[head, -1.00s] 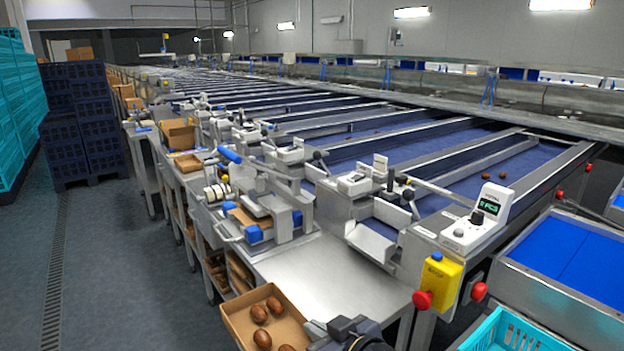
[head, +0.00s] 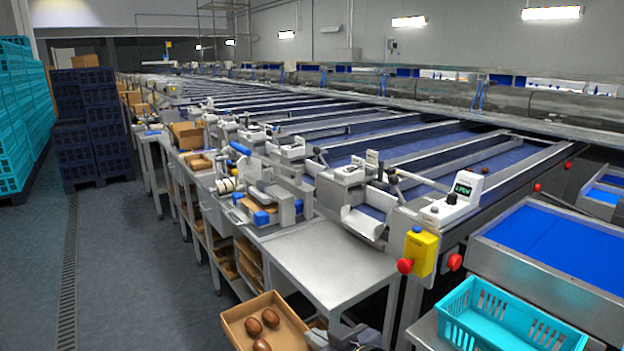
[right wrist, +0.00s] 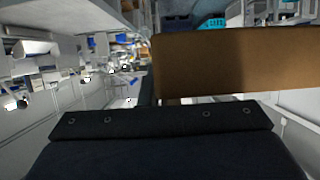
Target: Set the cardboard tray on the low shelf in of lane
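The cardboard tray (head: 289,331) is at the bottom of the head view, with several brown dates (head: 270,318) inside. My right gripper (head: 320,337) is at the tray's right edge and appears shut on its wall, holding it in front of the steel table. In the right wrist view the tray's brown wall (right wrist: 235,65) stands just beyond the dark gripper body (right wrist: 165,122); the fingertips are hidden there. My left gripper is not in view.
The steel table (head: 325,262) has a bare top in front of the lane. A yellow switch box (head: 422,252) with red buttons sticks out at its right. A teal crate (head: 480,330) stands at lower right. Open floor (head: 130,270) lies left, with dark crates (head: 88,130) behind.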

